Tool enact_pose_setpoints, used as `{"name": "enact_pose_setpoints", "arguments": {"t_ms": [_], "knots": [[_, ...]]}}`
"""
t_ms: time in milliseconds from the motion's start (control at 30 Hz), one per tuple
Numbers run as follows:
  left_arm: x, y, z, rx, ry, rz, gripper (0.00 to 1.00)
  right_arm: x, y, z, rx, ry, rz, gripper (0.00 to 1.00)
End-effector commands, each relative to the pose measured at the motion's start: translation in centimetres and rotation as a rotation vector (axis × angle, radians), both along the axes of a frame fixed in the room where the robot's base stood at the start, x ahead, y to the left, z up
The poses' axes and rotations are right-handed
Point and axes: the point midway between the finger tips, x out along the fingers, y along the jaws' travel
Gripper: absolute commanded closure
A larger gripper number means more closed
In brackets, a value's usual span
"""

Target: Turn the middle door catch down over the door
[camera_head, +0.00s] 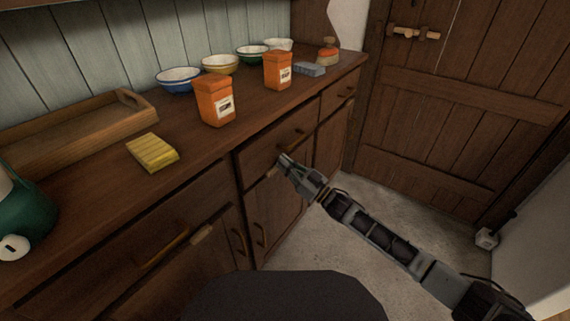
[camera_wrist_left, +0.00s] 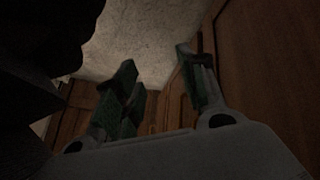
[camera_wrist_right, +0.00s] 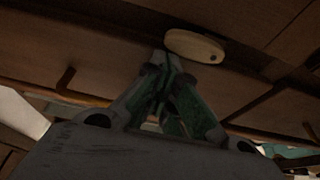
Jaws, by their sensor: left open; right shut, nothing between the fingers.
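The middle door catch is a small pale wooden piece (camera_head: 271,172) on the dresser front, below a drawer. In the right wrist view the catch (camera_wrist_right: 195,46) is a rounded bar lying roughly level, with a dark pivot spot near its right end. My right gripper (camera_head: 285,160) is shut and empty, its tips close to the catch; the right wrist view shows the tips (camera_wrist_right: 166,62) by its left end. I cannot tell if they touch. The cabinet door (camera_head: 282,208) is below, partly hidden by my arm. My left gripper (camera_wrist_left: 157,75) is open and empty.
Another pale catch (camera_head: 201,234) is farther left, beside a drawer handle (camera_head: 166,249). The floor (camera_head: 395,205) towards the plank door (camera_head: 455,130) is open.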

Motion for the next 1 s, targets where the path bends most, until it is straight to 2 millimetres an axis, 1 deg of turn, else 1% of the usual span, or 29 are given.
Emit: {"name": "enact_pose_setpoints", "arguments": {"t_ms": [300,467,533,667,1000], "knots": [[0.4,0.4,0.8,0.02,0.002,-0.01,0.59,0.1,-0.1,-0.2,0.0,0.0,0.0,1.0],[0.5,0.6,1.8,0.036,0.014,-0.02,0.59,0.2,-0.1,-0.3,0.051,0.07,0.0,1.0],[0.7,0.5,3.1,0.041,0.018,-0.027,0.59,0.2,-0.1,-0.4,0.083,0.114,-0.001,1.0],[0.6,0.7,4.8,0.066,0.042,-0.04,0.59,0.3,-0.2,-0.6,0.163,0.223,0.0,1.0],[0.0,2.1,9.7,0.146,0.12,-0.07,0.59,0.6,-0.4,-1.8,0.294,0.405,-0.001,1.0]]}}
